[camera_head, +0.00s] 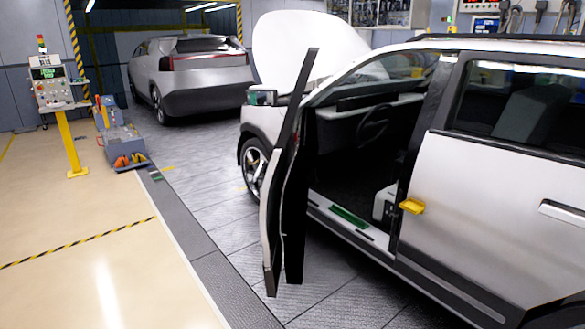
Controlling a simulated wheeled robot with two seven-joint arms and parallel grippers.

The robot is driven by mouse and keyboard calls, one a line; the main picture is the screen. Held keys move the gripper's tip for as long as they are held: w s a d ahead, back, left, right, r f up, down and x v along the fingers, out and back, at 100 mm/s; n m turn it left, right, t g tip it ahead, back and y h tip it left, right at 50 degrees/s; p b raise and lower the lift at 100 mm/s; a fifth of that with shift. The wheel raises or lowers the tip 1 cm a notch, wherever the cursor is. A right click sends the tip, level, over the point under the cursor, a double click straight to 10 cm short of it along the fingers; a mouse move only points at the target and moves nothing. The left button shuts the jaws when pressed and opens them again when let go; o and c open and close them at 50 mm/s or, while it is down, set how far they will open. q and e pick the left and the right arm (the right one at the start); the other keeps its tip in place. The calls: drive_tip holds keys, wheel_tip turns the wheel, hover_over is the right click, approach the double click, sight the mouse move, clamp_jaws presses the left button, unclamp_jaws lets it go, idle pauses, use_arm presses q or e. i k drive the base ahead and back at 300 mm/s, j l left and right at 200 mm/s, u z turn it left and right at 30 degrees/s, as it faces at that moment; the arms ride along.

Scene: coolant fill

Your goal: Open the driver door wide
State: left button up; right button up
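The driver door (272,205) of the silver car (485,180) is swung well out from the body, and I see it nearly edge-on. The door opening shows the dark cabin, the steering wheel (374,122) and the sill (350,217). A yellow piece (412,206) sits at the rear edge of the opening, by the rear door. The rear door is shut. Neither of my grippers shows in the head view, so I cannot see whether either touches the door.
The car's hood (297,50) is raised. A second silver car (190,75) stands behind at the left. A control panel on a yellow post (70,145) and a grey tool cart (122,147) stand at the left. The beige floor (95,220) in the left foreground is clear.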

sight(283, 206)
drive_tip(key=j+z, duration=0.2)
drive_tip(key=j, duration=0.65)
drive_tip(key=i+j+z, duration=0.15)
drive_tip(key=j, duration=0.7)
drive_tip(key=k+j+z, duration=0.2)
drive_tip(key=j, duration=0.6)
drive_tip(key=j+z, duration=0.2)
drive_tip(key=j, duration=0.7)
drive_tip(key=i+l+u, duration=0.15)
drive_tip(key=u, duration=0.25)
drive_tip(key=i+l+u, duration=0.1)
drive_tip(key=l+u, duration=0.35)
drive_tip(key=i+l+u, duration=0.15)
drive_tip(key=l, duration=0.4)
drive_tip(key=i+l+u, duration=0.1)
drive_tip(key=l, duration=0.45)
drive_tip(key=i+l+u, duration=0.15)
drive_tip(key=l, duration=0.45)
drive_tip(key=i+l+u, duration=0.1)
drive_tip(key=l, duration=0.5)
